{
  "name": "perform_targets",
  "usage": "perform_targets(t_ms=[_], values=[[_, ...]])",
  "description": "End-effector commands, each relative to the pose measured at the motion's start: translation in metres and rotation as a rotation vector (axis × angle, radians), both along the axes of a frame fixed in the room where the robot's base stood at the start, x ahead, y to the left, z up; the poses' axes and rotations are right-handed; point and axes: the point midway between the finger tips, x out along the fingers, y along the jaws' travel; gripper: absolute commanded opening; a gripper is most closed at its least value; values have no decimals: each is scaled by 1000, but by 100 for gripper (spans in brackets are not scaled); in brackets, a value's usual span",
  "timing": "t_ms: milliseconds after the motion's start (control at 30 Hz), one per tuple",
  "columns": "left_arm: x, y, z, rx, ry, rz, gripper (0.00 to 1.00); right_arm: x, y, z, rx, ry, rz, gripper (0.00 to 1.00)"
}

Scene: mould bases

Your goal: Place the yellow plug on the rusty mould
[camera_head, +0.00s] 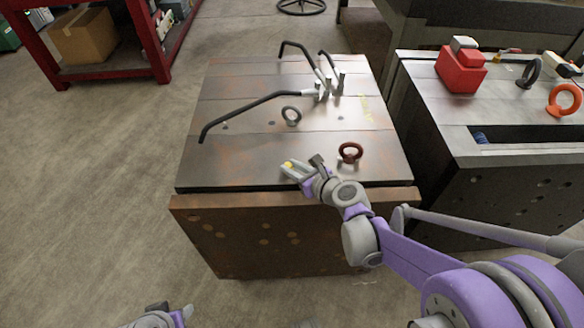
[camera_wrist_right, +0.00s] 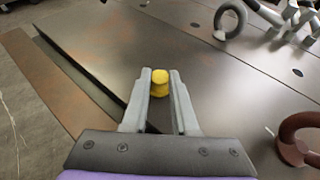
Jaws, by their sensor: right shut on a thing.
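The yellow plug (camera_head: 288,164) is small and round. It also shows in the right wrist view (camera_wrist_right: 160,82), between the two grey fingertips. My right gripper (camera_head: 293,169) is shut on the plug and holds it over the front part of the rusty mould's top. The rusty mould (camera_head: 240,160) is a large steel block with brown rust patches on its top and a brown front face. Whether the plug touches the top I cannot tell. My left gripper (camera_head: 166,318) is partly cut off at the bottom edge, away from the mould; its fingers are unclear.
On the mould, a dark red eye bolt (camera_head: 350,152) stands right of my right gripper. A grey eye bolt (camera_head: 291,115) and black-handled bars (camera_head: 250,108) lie farther back. A second mould (camera_head: 450,120) with a red object (camera_head: 460,70) stands at right. The mould's left top is clear.

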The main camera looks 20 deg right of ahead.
Motion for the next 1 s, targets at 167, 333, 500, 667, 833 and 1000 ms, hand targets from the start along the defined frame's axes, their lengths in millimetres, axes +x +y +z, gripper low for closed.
perform_targets(t_ms=[167,333,500,667,833,1000], values=[[0,0,0,0,0,0,50,0,0,0,0,0,0,0],[0,0,-2,0,1,0,50,0,0,-2,0,0,0,41],[0,0,-2,0,1,0,50,0,0,-2,0,0,0,57],[0,0,-2,0,1,0,50,0,0,-2,0,0,0,57],[0,0,3,0,-1,0,50,-5,-2,5,0,0,-1,57],[0,0,12,0,-4,0,50,-32,-13,17,1,-1,-4,57]])
